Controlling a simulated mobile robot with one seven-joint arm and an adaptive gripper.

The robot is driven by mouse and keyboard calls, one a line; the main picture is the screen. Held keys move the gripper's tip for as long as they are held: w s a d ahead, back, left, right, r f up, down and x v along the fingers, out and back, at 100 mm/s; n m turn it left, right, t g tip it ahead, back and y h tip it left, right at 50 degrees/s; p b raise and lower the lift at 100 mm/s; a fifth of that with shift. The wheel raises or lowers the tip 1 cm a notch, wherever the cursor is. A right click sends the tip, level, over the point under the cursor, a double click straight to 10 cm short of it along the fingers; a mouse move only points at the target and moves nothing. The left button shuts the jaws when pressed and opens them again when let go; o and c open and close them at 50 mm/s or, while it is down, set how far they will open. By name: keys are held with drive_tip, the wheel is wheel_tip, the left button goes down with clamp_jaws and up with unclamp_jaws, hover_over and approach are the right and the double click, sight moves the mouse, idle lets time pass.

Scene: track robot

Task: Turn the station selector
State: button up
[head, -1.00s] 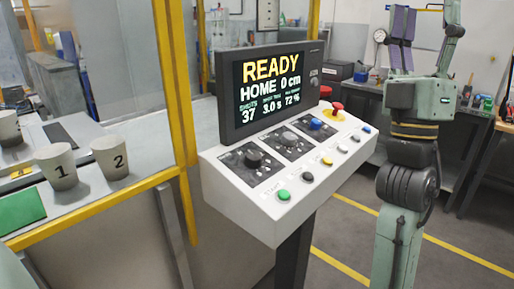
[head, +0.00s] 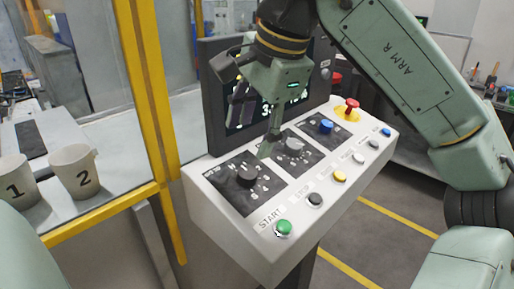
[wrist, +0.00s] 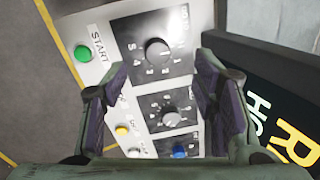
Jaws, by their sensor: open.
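The control panel (head: 262,235) is a white sloped console with three dials on dark plates. The nearest dial is a black knob (head: 248,175) with numbers around it; it also shows in the wrist view (wrist: 158,50). I take it for the station selector, though its label is too small to read. A grey knob (head: 293,147) and a blue knob (head: 325,126) follow up the panel. My gripper (head: 254,130) is open and empty above the panel. In the wrist view, the black knob shows between and slightly beyond the fingertips (wrist: 165,68), apparently apart from them.
A screen (head: 215,105) stands close behind my gripper, partly hidden by it. A green button (head: 283,228) and several other buttons line the front edge. A red stop button (head: 351,104) is at the far end. A yellow post (head: 148,90) stands left of the panel.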

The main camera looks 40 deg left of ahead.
sight(250, 172)
drive_tip(key=shift+t+h, duration=0.3)
drive_tip(key=x, duration=0.3)
drive_tip(key=w+p+x, duration=0.1)
drive_tip(key=x, duration=0.3)
drive_tip(key=p+x, duration=0.1)
drive_tip(key=x, duration=0.2)
drive_tip(key=shift+w+d+f, duration=0.1)
drive_tip(key=shift+w+f, duration=0.05)
drive_tip(key=shift+f, duration=0.15)
drive_tip(key=shift+c, duration=0.4)
drive_tip(key=c, duration=1.1)
